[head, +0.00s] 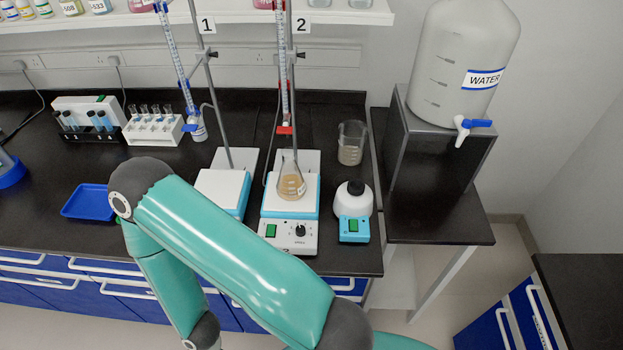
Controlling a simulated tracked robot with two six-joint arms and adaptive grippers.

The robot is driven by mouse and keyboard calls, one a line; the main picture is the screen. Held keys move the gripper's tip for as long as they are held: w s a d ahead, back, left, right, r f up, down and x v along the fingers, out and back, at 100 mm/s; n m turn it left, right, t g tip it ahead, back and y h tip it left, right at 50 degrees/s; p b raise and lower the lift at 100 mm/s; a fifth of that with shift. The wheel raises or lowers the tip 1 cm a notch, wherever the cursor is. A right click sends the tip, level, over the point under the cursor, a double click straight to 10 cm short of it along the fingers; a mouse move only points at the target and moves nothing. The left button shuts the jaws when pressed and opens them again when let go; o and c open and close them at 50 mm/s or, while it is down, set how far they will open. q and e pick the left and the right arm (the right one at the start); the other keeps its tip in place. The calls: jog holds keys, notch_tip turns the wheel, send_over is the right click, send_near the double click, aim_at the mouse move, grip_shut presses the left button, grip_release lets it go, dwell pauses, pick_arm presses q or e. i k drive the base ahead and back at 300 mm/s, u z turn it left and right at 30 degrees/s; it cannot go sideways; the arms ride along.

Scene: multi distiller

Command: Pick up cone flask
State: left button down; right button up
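A cone flask (291,186) with light brown liquid stands upright on the white plate of the stirrer hotplate (289,234) under the burette marked 2 (284,85). One of my teal arms crosses the lower middle of the head view, in front of the bench edge. Neither of my grippers is in view.
A second hotplate (221,190) stands left of the flask, beaker (352,143) and small white-topped device (353,208) right. Burette stands rise behind. Tube racks (152,131) and a blue tray (89,202) are left. A water tank (462,60) stands far right.

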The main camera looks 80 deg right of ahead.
aim_at(291, 186)
jog(key=z, duration=0.5)
jog(key=k, duration=0.5)
jog(key=z, duration=0.55)
